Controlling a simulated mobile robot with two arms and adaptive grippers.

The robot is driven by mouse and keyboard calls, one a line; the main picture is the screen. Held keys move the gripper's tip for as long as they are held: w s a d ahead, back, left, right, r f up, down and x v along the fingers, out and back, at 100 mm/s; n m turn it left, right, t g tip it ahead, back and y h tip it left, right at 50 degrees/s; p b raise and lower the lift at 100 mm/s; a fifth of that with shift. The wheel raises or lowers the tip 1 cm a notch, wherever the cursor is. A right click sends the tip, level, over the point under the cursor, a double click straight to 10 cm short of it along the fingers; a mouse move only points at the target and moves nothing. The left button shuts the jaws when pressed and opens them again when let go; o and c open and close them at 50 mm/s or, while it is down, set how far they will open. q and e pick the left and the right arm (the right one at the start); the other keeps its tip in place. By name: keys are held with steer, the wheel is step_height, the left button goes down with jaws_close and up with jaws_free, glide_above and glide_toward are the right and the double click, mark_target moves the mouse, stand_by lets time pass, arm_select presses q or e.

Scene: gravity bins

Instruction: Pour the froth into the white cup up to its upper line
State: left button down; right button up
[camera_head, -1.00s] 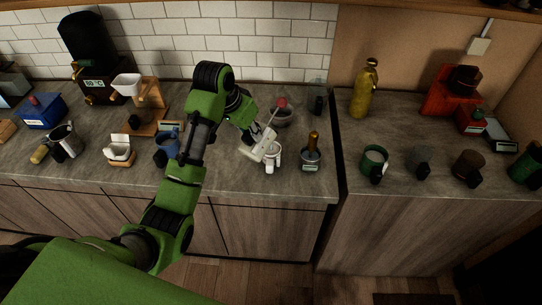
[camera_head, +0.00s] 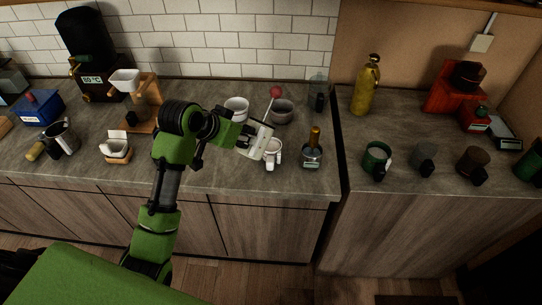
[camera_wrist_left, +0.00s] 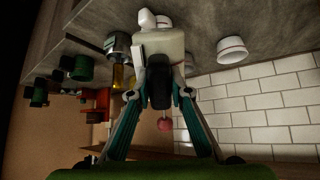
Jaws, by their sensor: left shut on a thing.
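The white cup (camera_head: 272,152) stands upright near the front of the counter, with its handle toward me. My left gripper (camera_head: 246,138) is shut on a pale, tilted vessel (camera_head: 258,139), just left of and above the cup. A rod with a red knob (camera_head: 276,92) sticks up from the vessel. In the left wrist view the vessel (camera_wrist_left: 165,45) is between the fingers, with its black part facing me. A white shape beyond it (camera_wrist_left: 147,19) seems to be the cup. The froth, the cup's lines and its fill level cannot be made out. My right gripper is not visible.
A metal pot with an amber handle (camera_head: 312,156) stands close right of the cup. A white vessel (camera_head: 236,110) and a grey bowl (camera_head: 283,114) stand behind. Several mugs, including a green one (camera_head: 377,160), stand on the right counter. A gap separates the counters.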

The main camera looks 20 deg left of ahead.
arm_select(q)
steer(key=shift+w, duration=0.1)
steer(key=shift+f+t+b, duration=0.3)
steer(key=shift+f+b, duration=0.05)
steer(key=shift+b, duration=0.2)
steer(key=shift+s+a+f+t+b, duration=0.1)
steer(key=shift+s+f+t+b, duration=0.15)
steer(key=shift+s+t+b, duration=0.55)
steer(key=shift+w+h+b, duration=0.2)
steer(key=shift+h+b, duration=0.1)
steer(key=shift+b, duration=0.3)
steer(key=shift+r, duration=0.15)
